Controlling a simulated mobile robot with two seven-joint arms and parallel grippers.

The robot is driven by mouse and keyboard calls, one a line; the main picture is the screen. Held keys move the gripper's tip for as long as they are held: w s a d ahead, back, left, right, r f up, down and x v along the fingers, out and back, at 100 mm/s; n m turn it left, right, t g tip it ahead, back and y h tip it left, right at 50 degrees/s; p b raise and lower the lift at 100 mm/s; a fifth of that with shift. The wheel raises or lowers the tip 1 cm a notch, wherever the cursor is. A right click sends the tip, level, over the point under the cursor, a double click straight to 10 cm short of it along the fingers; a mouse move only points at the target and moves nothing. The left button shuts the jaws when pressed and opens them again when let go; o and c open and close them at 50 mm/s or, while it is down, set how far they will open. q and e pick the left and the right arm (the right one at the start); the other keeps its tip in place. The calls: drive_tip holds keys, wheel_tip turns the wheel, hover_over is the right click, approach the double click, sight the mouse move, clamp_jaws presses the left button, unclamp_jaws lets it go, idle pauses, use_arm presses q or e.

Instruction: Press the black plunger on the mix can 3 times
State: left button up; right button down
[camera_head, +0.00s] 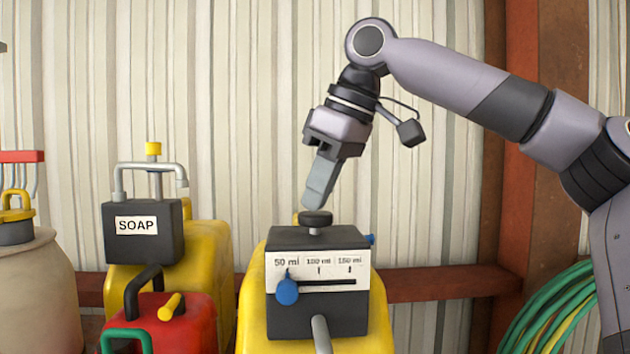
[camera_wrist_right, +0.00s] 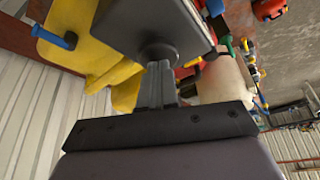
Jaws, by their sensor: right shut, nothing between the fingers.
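The black plunger (camera_head: 315,219) is a round knob on top of the dark dispenser box (camera_head: 290,242) of the yellow mix can (camera_head: 250,300), in the middle of the head view. The box has a white scale plate with a blue slider (camera_head: 287,291) at 50 ml. My right gripper (camera_head: 313,204) is shut and points down, its tips just above the plunger; I cannot tell if they touch. In the right wrist view the closed fingers (camera_wrist_right: 160,68) reach toward the plunger (camera_wrist_right: 157,50), partly hiding it. My left gripper is not in view.
A second yellow can with a SOAP box (camera_head: 143,232) stands to the left, with a red can (camera_head: 185,325) in front. A pale container (camera_head: 38,295) is at far left. Green hoses (camera_head: 550,310) hang at right. The corrugated wall is close behind.

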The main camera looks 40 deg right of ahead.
drive_tip(key=shift+r+p, duration=1.45)
drive_tip(key=shift+p, duration=0.2)
drive_tip(key=shift+r, duration=1.35)
